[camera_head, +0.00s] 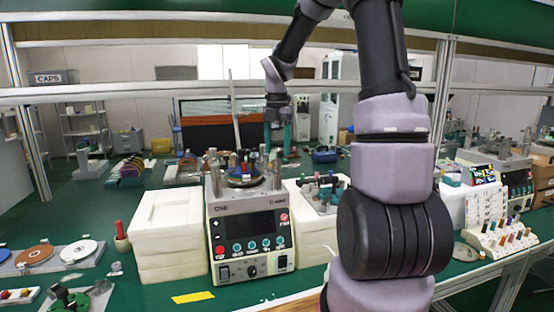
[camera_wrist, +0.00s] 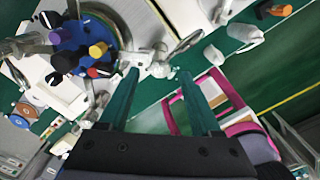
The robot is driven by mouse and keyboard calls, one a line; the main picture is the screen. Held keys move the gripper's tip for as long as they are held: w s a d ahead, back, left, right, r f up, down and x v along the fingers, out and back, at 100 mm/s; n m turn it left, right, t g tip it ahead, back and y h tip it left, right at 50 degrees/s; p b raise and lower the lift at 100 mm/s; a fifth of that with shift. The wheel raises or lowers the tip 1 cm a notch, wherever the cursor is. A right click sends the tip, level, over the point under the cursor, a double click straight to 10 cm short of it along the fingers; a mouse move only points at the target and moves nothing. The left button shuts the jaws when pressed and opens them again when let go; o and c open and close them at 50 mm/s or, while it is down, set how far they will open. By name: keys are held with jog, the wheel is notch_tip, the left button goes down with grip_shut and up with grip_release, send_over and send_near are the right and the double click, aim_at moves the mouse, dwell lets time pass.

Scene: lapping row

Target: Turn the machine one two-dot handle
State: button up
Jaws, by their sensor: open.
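Machine one (camera_head: 247,240) is a white box marked ONE, with a dark screen and knobs, at the middle of the body camera view. On its top sits a round plate with a blue fixture (camera_head: 240,181) and metal posts. The blue fixture (camera_wrist: 72,38) also shows at upper left in the wrist view, carrying black, purple, red and orange-yellow knobs (camera_wrist: 97,49). No dot marks are readable, so I cannot tell which is the two-dot handle. My gripper (camera_head: 277,150) is open and empty, with teal fingers pointing down, above and beyond the machine's right side; its fingers (camera_wrist: 157,75) are apart from the knobs.
White block stacks (camera_head: 168,235) flank the machine. Lapping discs (camera_head: 80,250) lie at left, and a red-topped handle (camera_head: 120,236) stands near them. Another machine (camera_head: 510,180) is at right. A pink frame (camera_wrist: 178,115) shows below the fingers in the wrist view.

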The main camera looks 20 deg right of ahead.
notch_tip(320, 180, up, 6)
jog(key=shift+f, duration=0.1)
jog(key=shift+s, duration=0.1)
dwell(0.4)
